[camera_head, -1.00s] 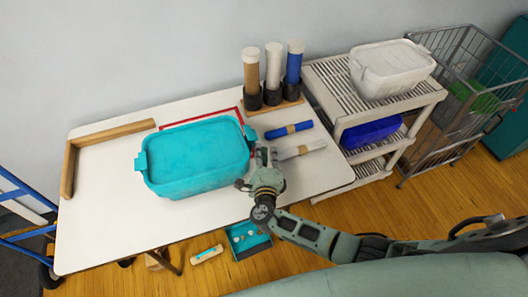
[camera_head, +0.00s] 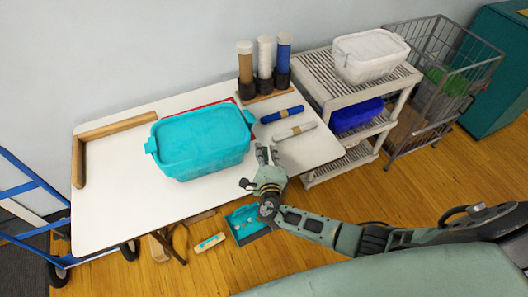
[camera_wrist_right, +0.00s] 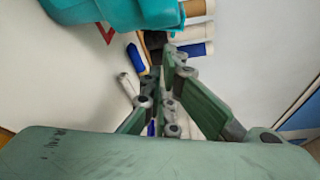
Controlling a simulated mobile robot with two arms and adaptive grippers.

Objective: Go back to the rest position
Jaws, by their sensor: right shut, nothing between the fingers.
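My right gripper (camera_head: 267,154) is shut and empty. It is over the front right edge of the white table (camera_head: 115,215), to the right of the turquoise bin (camera_head: 205,150) and apart from it. In the right wrist view its fingers (camera_wrist_right: 163,88) stand in front of the blue roll and the white roll, with part of the bin at the top. My left gripper is not in view.
A blue roll (camera_head: 282,114) and a white roll (camera_head: 295,132) lie on the table. Upright rolls stand in a holder (camera_head: 265,96) behind. A shelf rack (camera_head: 313,82) and a wire cart (camera_head: 440,65) are right. A blue hand truck (camera_head: 30,185) is left. A teal tray (camera_head: 243,232) is below.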

